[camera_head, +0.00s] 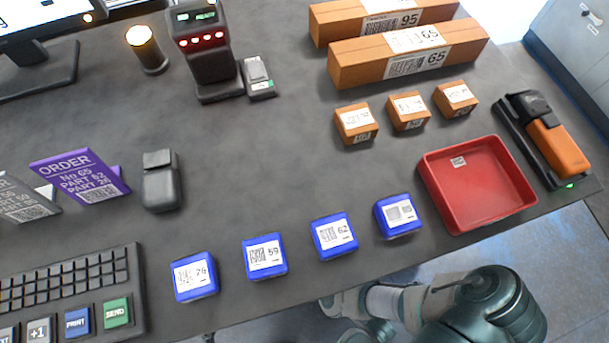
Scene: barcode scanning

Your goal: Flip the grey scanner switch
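A dark upright scanner unit (203,52) with a lit green display and a row of red lights stands at the back, left of centre. A small grey switch box (257,76) with a light grey top piece and a green label sits against its right side. The switch position is too small to tell. Links of my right arm show at the bottom right, beyond the table's front edge and far from the switch. My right gripper cannot be made out there. My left gripper is not in view.
Blue boxes (266,257) line the front edge, beside a red tray (444,209). Orange boxes (408,110) stand at the back right. An orange handheld scanner (557,150) rests at the right edge. A lit lamp (146,50) stands left of the scanner unit. The table's middle is clear.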

